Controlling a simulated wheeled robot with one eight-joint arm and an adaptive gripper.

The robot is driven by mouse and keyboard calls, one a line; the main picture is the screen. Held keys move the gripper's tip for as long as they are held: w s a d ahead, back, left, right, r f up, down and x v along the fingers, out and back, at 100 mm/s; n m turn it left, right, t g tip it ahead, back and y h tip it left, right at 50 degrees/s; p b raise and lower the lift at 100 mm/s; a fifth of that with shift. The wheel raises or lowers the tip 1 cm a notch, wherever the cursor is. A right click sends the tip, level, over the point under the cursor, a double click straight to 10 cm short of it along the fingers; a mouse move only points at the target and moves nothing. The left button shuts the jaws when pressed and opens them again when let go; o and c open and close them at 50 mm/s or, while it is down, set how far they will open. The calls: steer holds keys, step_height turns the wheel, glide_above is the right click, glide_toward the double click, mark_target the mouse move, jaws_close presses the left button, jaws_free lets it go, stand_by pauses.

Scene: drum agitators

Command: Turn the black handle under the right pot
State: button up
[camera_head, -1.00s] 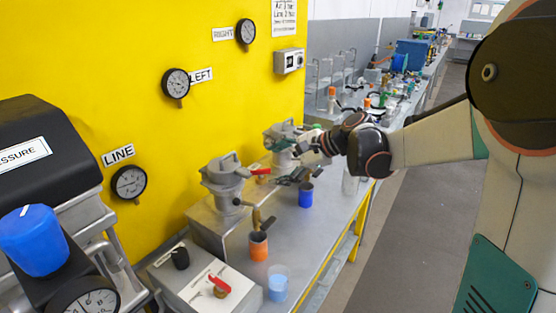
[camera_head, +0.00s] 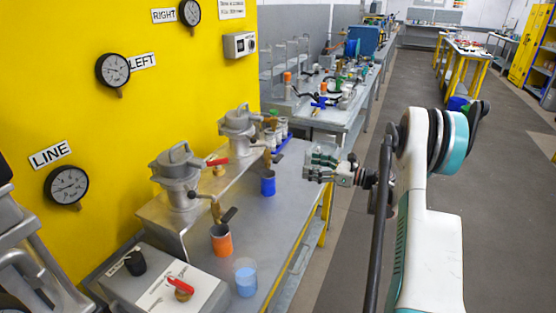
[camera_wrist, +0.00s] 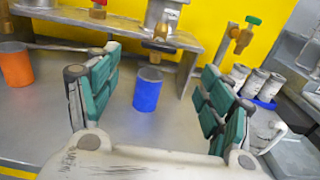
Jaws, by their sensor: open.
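The right pot (camera_head: 238,124) is a grey lidded vessel on the raised metal shelf, in the head view. Its black handle (camera_head: 278,157) sticks out on the brass valve below it, just above the blue cup (camera_head: 268,184). My gripper (camera_head: 309,163) is open and empty, to the right of the handle and apart from it, near the table's right edge. In the wrist view, the blue cup (camera_wrist: 147,92) stands between my green-padded fingers, farther off.
The left pot (camera_head: 176,172) stands nearer, with its own black handle (camera_head: 229,214) above an orange cup (camera_head: 221,240). A light-blue cup (camera_head: 246,280) is at the front. White bottles (camera_wrist: 268,87) stand in a blue tray to the right.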

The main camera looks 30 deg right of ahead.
mark_target(281, 158)
steer(key=b+x, duration=0.4)
steer(key=x, duration=0.9)
steer(key=shift+w+a, duration=0.2)
steer(key=shift+a, duration=0.05)
steer(key=c, duration=1.1)
